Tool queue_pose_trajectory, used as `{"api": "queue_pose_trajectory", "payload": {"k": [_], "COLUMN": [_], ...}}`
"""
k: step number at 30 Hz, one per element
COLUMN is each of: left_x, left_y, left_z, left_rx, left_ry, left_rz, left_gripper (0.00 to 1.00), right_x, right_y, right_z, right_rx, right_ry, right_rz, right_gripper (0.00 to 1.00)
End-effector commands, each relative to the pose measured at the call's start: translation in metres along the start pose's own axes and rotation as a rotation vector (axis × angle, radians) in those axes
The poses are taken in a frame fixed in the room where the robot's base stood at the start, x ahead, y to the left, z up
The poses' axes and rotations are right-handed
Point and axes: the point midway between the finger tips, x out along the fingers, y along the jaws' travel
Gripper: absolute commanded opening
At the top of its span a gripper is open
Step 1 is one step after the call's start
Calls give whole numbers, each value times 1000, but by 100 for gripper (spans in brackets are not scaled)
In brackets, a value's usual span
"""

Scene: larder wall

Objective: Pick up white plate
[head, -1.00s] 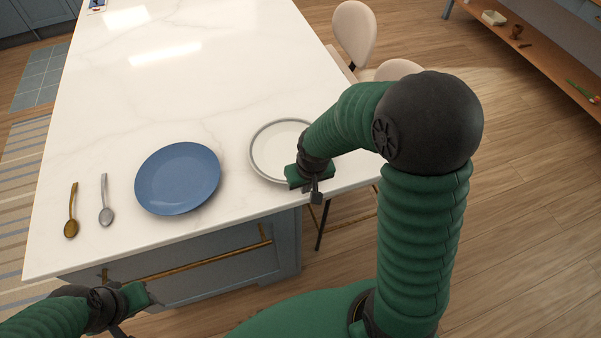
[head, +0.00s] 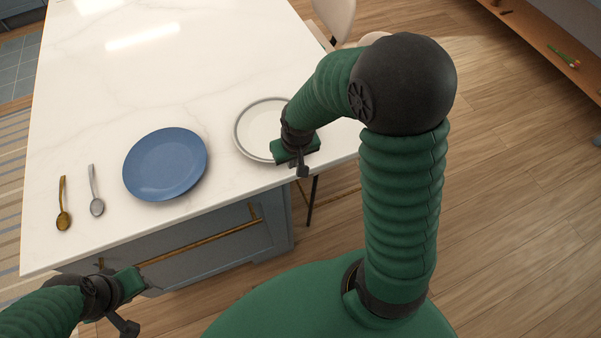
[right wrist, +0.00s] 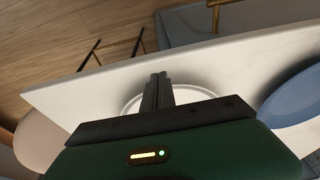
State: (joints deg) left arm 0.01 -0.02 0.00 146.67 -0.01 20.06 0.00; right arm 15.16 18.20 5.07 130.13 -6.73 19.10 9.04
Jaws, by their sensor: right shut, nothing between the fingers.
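The white plate (head: 256,128) with a grey rim lies flat on the white counter near its front edge. It also shows in the right wrist view (right wrist: 190,95), partly hidden behind the fingers. My right gripper (head: 302,170) is at the plate's near right side, over the counter edge. In the right wrist view its fingers (right wrist: 158,90) are together and empty; I cannot tell whether they touch the plate. My left gripper (head: 130,310) is low in front of the counter, away from the plate; its fingers are too unclear to judge.
A blue plate (head: 166,164) lies on the counter (head: 170,80) left of the white plate. A gold spoon (head: 63,205) and a silver spoon (head: 95,192) lie farther left. Pale chairs (head: 336,18) stand behind the counter's right edge. The counter's far part is clear.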

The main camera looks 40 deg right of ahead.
Motion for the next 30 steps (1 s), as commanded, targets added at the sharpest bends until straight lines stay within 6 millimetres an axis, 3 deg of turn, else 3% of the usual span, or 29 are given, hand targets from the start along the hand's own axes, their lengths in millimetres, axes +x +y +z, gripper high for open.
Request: {"api": "queue_pose_trajectory", "payload": {"k": [6, 11, 15, 19, 30], "left_x": [10, 45, 80, 99, 104], "left_y": [0, 0, 0, 0, 0], "left_z": [2, 11, 19, 24, 25], "left_rx": [0, 0, 0, 0, 0], "left_ry": [-1, -1, -1, -1, 0], "left_rz": [0, 0, 0, 0, 0], "left_gripper": [36, 36, 36, 36, 36], "right_x": [-11, -9, -10, -15, -25], "right_y": [0, 0, 2, 1, 0], "right_z": [59, 90, 98, 108, 115], "right_rx": [-1, 1, 3, 2, 0], "right_ry": [-1, 5, 8, 4, -3], "right_rz": [1, 1, 6, 4, 1], "right_gripper": [0, 0, 0, 0, 0]}}
